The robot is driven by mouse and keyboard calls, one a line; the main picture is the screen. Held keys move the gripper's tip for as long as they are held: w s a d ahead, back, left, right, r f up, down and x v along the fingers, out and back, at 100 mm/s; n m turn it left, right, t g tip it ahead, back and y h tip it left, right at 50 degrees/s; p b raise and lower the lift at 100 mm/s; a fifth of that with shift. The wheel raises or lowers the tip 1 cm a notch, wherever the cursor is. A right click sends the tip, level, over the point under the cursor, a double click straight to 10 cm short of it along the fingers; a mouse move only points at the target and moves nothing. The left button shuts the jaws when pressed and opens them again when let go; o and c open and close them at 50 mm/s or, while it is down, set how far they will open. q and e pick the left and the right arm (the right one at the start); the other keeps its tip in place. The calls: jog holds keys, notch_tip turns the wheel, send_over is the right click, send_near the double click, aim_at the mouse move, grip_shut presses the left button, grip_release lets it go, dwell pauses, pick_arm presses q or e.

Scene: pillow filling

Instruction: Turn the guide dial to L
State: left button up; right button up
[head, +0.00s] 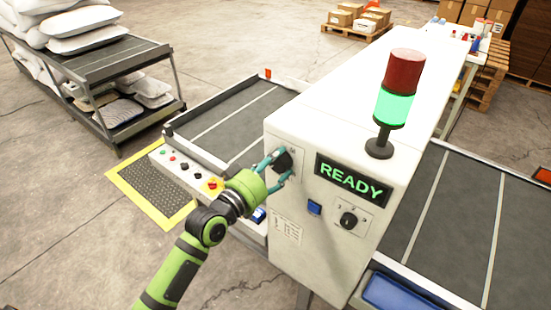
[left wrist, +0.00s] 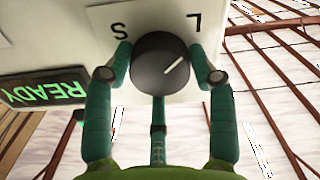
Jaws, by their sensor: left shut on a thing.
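The guide dial is a dark round knob (left wrist: 163,66) on a white plate (left wrist: 150,17) on the machine's front. The plate carries an S (left wrist: 119,31) and an L (left wrist: 194,22), upside down in the left wrist view. The knob's white line slants to the upper right, to the L side. My left gripper (left wrist: 163,58) is shut on the dial, one teal finger on each side. In the head view my left gripper (head: 277,164) reaches the dial (head: 283,161) and partly hides it. My right gripper is in neither view.
The white machine (head: 330,100) shows a READY display (head: 352,180), a second black knob (head: 349,219), a blue button (head: 314,207) and a red-green light tower (head: 394,108). A button panel (head: 187,172) is left of the gripper. Conveyors flank the machine.

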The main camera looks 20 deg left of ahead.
pick_arm(q)
jog(key=shift+w+a+r+n, duration=0.15)
jog(key=shift+r+n, duration=0.15)
jog(key=shift+r, duration=0.2)
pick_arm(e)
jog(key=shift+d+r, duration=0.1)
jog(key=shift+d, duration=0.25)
pick_arm(q)
jog(key=o, duration=1.1)
jog(key=shift+o, duration=0.2)
jog(key=shift+f, duration=0.2)
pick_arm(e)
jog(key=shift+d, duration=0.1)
pick_arm(q)
jog(key=shift+s+a+f, duration=0.1)
jog(key=shift+s+f, duration=0.05)
jog(key=shift+s, duration=0.35)
jog(key=v, duration=1.1)
jog(key=shift+a, duration=0.1)
